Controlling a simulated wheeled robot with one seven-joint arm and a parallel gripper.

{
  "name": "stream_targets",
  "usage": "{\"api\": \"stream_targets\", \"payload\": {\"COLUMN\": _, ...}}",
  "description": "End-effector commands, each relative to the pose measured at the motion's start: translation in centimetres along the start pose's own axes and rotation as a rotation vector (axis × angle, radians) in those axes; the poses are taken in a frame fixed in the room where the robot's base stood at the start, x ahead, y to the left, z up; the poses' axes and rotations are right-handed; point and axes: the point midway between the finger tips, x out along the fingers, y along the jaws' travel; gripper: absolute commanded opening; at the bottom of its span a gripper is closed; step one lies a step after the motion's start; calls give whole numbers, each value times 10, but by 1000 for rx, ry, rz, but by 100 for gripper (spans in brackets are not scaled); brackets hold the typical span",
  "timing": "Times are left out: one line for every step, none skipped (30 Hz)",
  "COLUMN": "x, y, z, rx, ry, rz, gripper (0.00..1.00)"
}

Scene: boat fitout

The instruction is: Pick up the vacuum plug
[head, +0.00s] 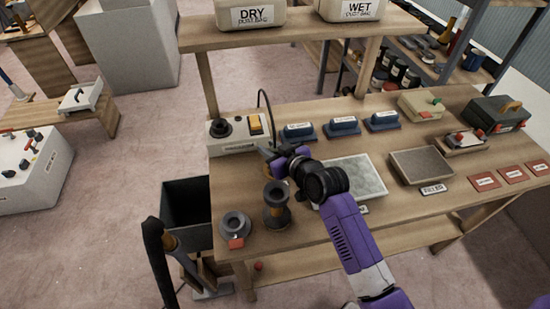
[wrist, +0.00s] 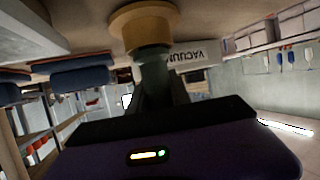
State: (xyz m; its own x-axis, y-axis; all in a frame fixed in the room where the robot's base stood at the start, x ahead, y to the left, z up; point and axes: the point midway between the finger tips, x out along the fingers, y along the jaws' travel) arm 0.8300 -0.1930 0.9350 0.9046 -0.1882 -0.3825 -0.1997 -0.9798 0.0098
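The vacuum plug shows in the wrist view as a tan, round, wide end (wrist: 143,27) on a narrower grey body between my fingers. My gripper (head: 272,155) is over the left part of the bench, in front of the white socket box (head: 218,146). In the wrist view my dark fingers (wrist: 158,82) close in on both sides of the grey body and look shut on it. A thin black cable (head: 270,105) arcs up and comes down at my gripper. In the head view the plug is mostly hidden by my gripper. I cannot tell whether it touches the bench.
A dark spool-shaped stand (head: 276,212) and a round grey fitting (head: 235,226) are at the bench's left front. Blue blocks (head: 343,126) stand behind; a grey slab (head: 357,178) lies to the right. A shelf with dust bins (head: 240,37) overhangs the back. A VACUUM label (wrist: 187,55) shows upside down.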

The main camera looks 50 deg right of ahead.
Motion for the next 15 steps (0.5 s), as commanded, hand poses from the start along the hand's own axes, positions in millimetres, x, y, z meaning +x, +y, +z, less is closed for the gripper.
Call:
{"api": "stream_targets", "payload": {"x": 0, "y": 0, "z": 0, "rx": 0, "ry": 0, "rz": 0, "gripper": 0}}
{"api": "stream_targets", "payload": {"x": 0, "y": 0, "z": 0, "rx": 0, "ry": 0, "rz": 0, "gripper": 0}}
{"api": "stream_targets", "payload": {"x": 0, "y": 0, "z": 0, "rx": 0, "ry": 0, "rz": 0, "gripper": 0}}
{"api": "stream_targets", "payload": {"x": 0, "y": 0, "z": 0, "rx": 0, "ry": 0, "rz": 0, "gripper": 0}}
{"api": "stream_targets", "payload": {"x": 0, "y": 0, "z": 0, "rx": 0, "ry": 0, "rz": 0, "gripper": 0}}
{"api": "stream_targets", "payload": {"x": 0, "y": 0, "z": 0, "rx": 0, "ry": 0, "rz": 0, "gripper": 0}}
{"api": "stream_targets", "payload": {"x": 0, "y": 0, "z": 0, "rx": 0, "ry": 0, "rz": 0, "gripper": 0}}
{"api": "stream_targets", "payload": {"x": 0, "y": 0, "z": 0, "rx": 0, "ry": 0, "rz": 0, "gripper": 0}}
{"api": "stream_targets", "payload": {"x": 0, "y": 0, "z": 0, "rx": 0, "ry": 0, "rz": 0, "gripper": 0}}
{"api": "stream_targets", "payload": {"x": 0, "y": 0, "z": 0, "rx": 0, "ry": 1, "rz": 0, "gripper": 0}}
{"api": "stream_targets", "payload": {"x": 0, "y": 0, "z": -1, "rx": 0, "ry": 1, "rz": 0, "gripper": 0}}
{"api": "stream_targets", "payload": {"x": -1, "y": 0, "z": -2, "rx": 0, "ry": 1, "rz": 0, "gripper": 0}}
{"api": "stream_targets", "payload": {"x": -1, "y": 0, "z": -3, "rx": 0, "ry": 1, "rz": 0, "gripper": 0}}
{"api": "stream_targets", "payload": {"x": -2, "y": 0, "z": -4, "rx": -1, "ry": 1, "rz": 0, "gripper": 0}}
{"api": "stream_targets", "payload": {"x": -2, "y": 0, "z": -6, "rx": -1, "ry": 1, "rz": 0, "gripper": 0}}
